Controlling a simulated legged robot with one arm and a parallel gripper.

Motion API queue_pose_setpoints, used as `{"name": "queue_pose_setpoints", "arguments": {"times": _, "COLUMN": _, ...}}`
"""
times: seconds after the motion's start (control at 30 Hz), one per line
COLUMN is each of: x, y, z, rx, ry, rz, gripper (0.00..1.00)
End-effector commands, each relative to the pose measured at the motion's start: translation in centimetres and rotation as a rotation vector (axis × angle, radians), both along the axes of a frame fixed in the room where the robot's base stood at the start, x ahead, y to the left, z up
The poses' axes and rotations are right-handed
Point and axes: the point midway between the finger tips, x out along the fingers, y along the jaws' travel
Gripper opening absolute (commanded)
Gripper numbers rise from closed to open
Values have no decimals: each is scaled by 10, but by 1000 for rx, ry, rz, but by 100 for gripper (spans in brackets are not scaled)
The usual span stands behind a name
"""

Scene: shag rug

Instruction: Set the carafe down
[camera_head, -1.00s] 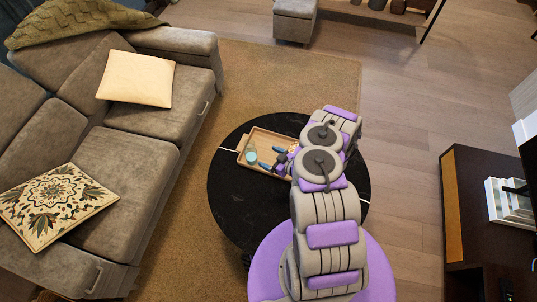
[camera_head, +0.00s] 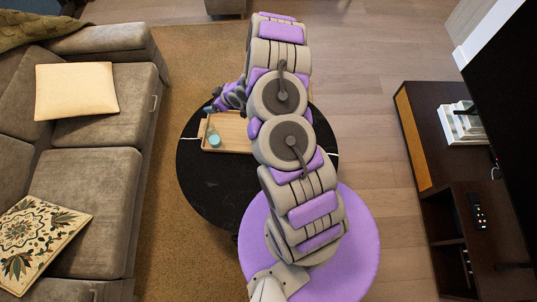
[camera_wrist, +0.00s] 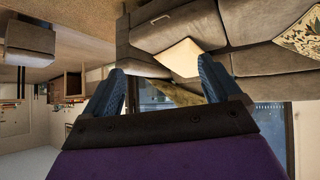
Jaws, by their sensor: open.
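A small pale teal vessel (camera_head: 214,137), which looks like the carafe, is on the left part of a wooden tray (camera_head: 236,148) on a round black table (camera_head: 205,183). It is too small to tell its exact shape. My arm hides the tray's right part.
A grey sofa (camera_head: 90,180) with a cream cushion (camera_head: 76,91) and a patterned cushion (camera_head: 38,238) stands at left. A dark cabinet (camera_head: 432,150) with a remote (camera_head: 479,211) stands at right. Open wooden floor (camera_head: 365,130) lies between table and cabinet.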

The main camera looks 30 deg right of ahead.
Motion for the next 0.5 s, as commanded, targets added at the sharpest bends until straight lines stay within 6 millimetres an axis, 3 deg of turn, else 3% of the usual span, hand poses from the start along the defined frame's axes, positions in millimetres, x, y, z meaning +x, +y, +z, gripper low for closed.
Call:
{"name": "queue_pose_setpoints", "arguments": {"times": 0.23, "x": 0, "y": 3, "z": 53, "rx": -61, "ry": 86, "rz": -34, "gripper": 91}}
{"name": "queue_pose_setpoints", "arguments": {"times": 0.5, "x": -16, "y": 5, "z": 108, "rx": -124, "ry": 185, "rz": -83, "gripper": 91}}
